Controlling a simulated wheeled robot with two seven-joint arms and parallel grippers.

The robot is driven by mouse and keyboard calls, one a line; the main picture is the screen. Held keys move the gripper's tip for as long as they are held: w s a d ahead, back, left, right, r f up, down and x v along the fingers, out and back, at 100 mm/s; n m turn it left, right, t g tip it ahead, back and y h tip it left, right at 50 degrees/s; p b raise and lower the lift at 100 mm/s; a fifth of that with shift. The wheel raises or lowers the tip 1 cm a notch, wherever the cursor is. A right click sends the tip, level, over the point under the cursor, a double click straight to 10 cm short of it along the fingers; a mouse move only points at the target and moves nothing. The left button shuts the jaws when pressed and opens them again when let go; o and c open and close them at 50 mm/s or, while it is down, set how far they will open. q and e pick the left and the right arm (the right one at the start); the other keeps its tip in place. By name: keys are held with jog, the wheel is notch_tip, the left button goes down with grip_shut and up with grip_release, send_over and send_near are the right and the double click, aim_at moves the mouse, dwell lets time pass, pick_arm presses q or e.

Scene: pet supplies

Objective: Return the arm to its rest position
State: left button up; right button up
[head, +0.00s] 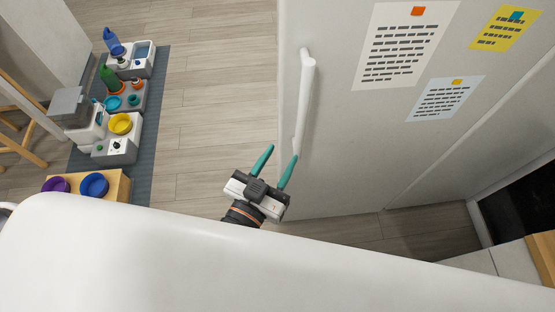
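My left gripper (282,153) shows in the middle of the head view, with two teal fingers on a white and black body. The fingers are spread apart and nothing is visible between them. They point up the picture, near the lower end of a white door handle (306,90); I cannot tell whether the right-hand finger touches it. Most of the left arm is hidden behind the large white surface along the bottom, which looks like part of my own body. My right gripper is not in view.
A large white fridge-like cabinet (350,150) with pinned notes stands close on the right. At left, pet feeders and bowls, including a yellow bowl (120,124), stand on a dark mat (146,130). A wooden box (115,185) holds purple and blue bowls. Wood floor (215,90) between is clear.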

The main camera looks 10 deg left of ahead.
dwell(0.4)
pick_arm(q)
jog(key=s+a+f+g+b, duration=0.1)
jog(key=s+f+g, duration=0.15)
jog(key=f, duration=1.05)
jog(key=s+a+f+g+y+b, duration=0.1)
jog(key=s+f+g+b, duration=0.15)
jog(key=f, duration=1.05)
jog(key=s+a+f+g+b, duration=0.15)
jog(key=f+g, duration=0.25)
jog(key=f, duration=0.9)
jog(key=s+a+f+g+y+b, duration=0.1)
jog(key=s+a+f+g+y, duration=0.1)
jog(key=s+a+f, duration=0.5)
jog(key=s+a+f+g+y+b, duration=0.1)
jog(key=s+a+f+g, duration=0.4)
jog(key=s+f, duration=0.7)
notch_tip(320, 180, down, 3)
jog(key=shift+s+a+r+n+y+b, duration=0.25)
jog(key=shift+s+a+n+y, duration=0.2)
jog(key=shift+a, duration=0.55)
jog(key=shift+w, duration=0.2)
